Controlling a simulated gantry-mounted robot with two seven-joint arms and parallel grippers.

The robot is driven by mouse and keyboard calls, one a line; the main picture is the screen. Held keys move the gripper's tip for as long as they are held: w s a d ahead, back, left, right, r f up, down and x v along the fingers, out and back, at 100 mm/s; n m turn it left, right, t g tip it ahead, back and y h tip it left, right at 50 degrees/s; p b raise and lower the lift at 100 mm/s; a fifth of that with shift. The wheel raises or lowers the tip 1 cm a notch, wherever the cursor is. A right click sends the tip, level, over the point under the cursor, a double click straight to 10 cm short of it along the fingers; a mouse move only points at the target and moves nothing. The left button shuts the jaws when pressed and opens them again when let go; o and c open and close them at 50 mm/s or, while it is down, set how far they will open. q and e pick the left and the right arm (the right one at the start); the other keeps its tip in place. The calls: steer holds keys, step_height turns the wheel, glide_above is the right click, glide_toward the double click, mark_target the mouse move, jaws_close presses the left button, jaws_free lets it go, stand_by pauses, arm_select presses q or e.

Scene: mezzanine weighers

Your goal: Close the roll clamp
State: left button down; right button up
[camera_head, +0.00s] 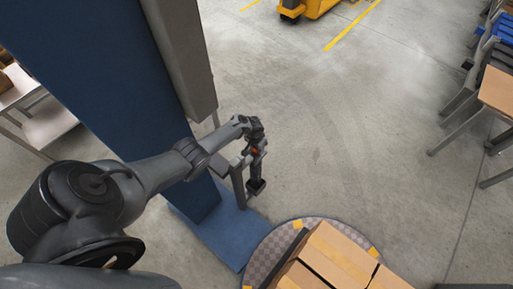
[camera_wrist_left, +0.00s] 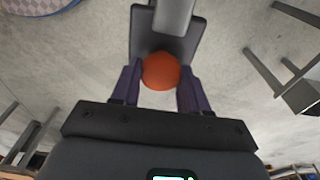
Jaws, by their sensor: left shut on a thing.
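The roll clamp (camera_head: 257,186) is a dark pad on a grey arm beside the tall blue column (camera_head: 110,60) in the head view. In the left wrist view its dark plate and grey bar (camera_wrist_left: 172,17) show at the top middle. An orange ball knob (camera_wrist_left: 161,71) sits on it, between the two purple-grey fingers. My left gripper (camera_wrist_left: 160,90) is shut on this knob. In the head view my left gripper (camera_head: 257,148) is at the clamp, and only a bit of orange-red shows there. My right gripper is not in view.
Cardboard boxes (camera_head: 340,256) stand on a round, checkered turntable (camera_head: 262,250) at the bottom. A table (camera_head: 500,92) is at the right, and shelving (camera_head: 45,125) at the left. A yellow vehicle (camera_head: 308,7) is at the top. The concrete floor between is clear.

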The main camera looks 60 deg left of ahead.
arm_select(q)
steer(key=shift+f, duration=0.15)
steer(key=c, duration=0.9)
jaws_free()
steer(key=shift+c, duration=0.2)
steer(key=o, duration=0.4)
steer(key=shift+w, duration=0.1)
steer(key=shift+c, duration=0.2)
steer(key=shift+r+p, duration=0.55)
steer(key=shift+r, duration=0.15)
steer(key=r+p, duration=0.1)
steer(key=r, duration=0.2)
steer(key=r+p, duration=0.2)
steer(key=s+r+p, duration=0.1)
steer(key=r+p, duration=0.1)
steer(key=r, duration=0.1)
steer(key=shift+d+r, duration=0.1)
steer(key=shift+r, duration=0.2)
steer(key=shift+r+p, duration=0.35)
steer(key=shift+r, duration=0.1)
